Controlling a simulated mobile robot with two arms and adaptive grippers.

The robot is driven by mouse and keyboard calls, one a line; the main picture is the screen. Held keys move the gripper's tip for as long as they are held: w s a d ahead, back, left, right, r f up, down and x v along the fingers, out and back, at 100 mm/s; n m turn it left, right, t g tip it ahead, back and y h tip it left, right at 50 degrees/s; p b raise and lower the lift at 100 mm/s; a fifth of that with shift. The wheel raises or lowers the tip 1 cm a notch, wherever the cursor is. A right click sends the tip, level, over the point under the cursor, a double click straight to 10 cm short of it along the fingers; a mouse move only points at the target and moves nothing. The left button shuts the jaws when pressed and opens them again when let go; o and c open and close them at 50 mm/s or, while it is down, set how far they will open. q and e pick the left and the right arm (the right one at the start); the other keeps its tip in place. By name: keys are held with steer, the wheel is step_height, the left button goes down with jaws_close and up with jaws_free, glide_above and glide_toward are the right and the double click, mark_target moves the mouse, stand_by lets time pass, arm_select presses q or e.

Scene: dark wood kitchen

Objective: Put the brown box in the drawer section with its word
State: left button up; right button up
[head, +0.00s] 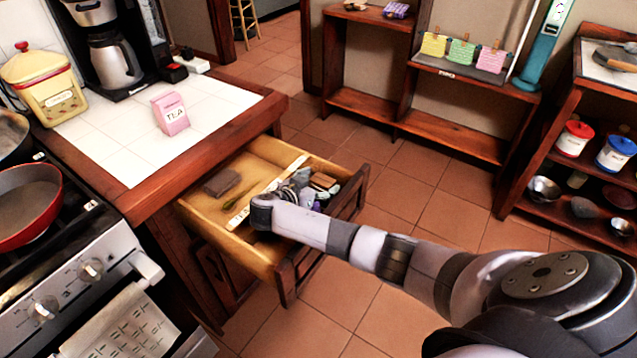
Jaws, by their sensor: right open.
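The wooden drawer (262,258) is pulled out below the tiled counter. A pale divider strip (290,172) with dark lettering, too small to read, splits it into sections. A small brown box (322,181) is in the right section, just beyond my right gripper (303,190). A dull grey-brown block (222,183) lies in the left section near a greenish spoon-like item (238,196). My right gripper reaches into the drawer over the right section and is open. Its fingers are partly hidden among grey items, and I cannot tell whether it touches the brown box. My left gripper is not in view.
A pink TEA box (171,114) stands on the white-tiled counter (115,150), with a yellow canister (46,88) and a coffee maker (112,55) behind. The stove with a red pan (22,205) is at left. Open shelves (455,130) stand beyond clear tiled floor.

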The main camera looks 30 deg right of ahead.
steer(key=shift+r, duration=0.15)
steer(key=shift+a+r, duration=0.1)
steer(key=shift+a, duration=0.1)
steer(key=v, duration=0.7)
steer(key=shift+s, duration=0.1)
